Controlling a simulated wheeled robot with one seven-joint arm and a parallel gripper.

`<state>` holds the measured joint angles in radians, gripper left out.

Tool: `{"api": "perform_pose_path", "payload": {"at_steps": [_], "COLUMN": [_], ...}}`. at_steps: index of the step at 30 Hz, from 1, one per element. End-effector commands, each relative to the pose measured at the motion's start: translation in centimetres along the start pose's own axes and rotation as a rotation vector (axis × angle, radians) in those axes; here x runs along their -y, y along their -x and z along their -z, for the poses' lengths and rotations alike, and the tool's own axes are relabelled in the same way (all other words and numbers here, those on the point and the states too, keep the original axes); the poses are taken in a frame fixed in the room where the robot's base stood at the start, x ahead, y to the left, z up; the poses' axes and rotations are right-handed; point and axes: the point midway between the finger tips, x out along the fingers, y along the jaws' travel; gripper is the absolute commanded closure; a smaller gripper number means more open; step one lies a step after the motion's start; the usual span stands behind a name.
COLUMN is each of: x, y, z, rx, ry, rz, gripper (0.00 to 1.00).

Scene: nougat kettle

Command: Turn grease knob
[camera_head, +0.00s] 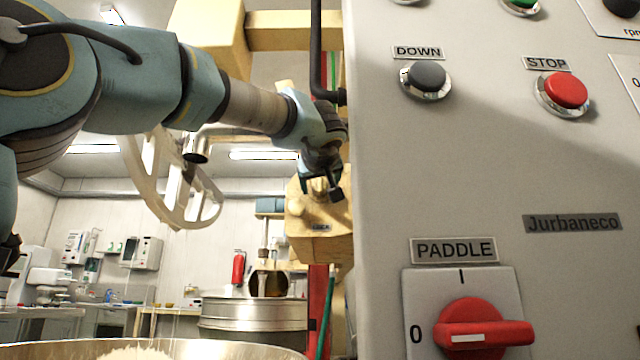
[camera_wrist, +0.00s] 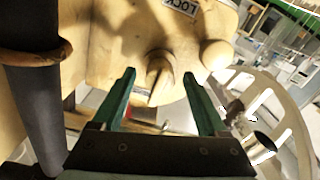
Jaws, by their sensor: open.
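My gripper (camera_head: 322,188) reaches from the upper left to a cream-yellow machine housing (camera_head: 318,246) beside the control panel. In the wrist view its two green fingers (camera_wrist: 159,74) are open and apart. A cream knob (camera_wrist: 158,70) on the housing shows between the fingertips, with a visible gap on each side. No grease label is readable, so I cannot confirm that this is the grease knob. A LOCK label (camera_wrist: 181,5) is on the housing above it. In the head view the gripper partly covers the knob area.
A grey control panel (camera_head: 470,140) fills the right, with a red PADDLE switch (camera_head: 480,325). In the wrist view a dark pipe (camera_wrist: 32,105) runs along the left. A metal bowl (camera_head: 60,348) is below.

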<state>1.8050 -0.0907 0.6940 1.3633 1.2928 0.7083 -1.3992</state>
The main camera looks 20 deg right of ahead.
Motion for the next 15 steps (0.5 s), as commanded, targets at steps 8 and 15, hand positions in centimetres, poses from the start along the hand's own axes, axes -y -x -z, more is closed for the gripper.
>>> {"api": "perform_pose_path", "payload": {"at_steps": [8, 15], "x": [-0.1, 0.1], "y": [-2.8, -3.1], "z": [0.1, 0.0], "rx": [0.000, 0.000], "ry": [-0.002, 0.001], "rz": [0.001, 0.000], "gripper": [0.24, 0.24]}}
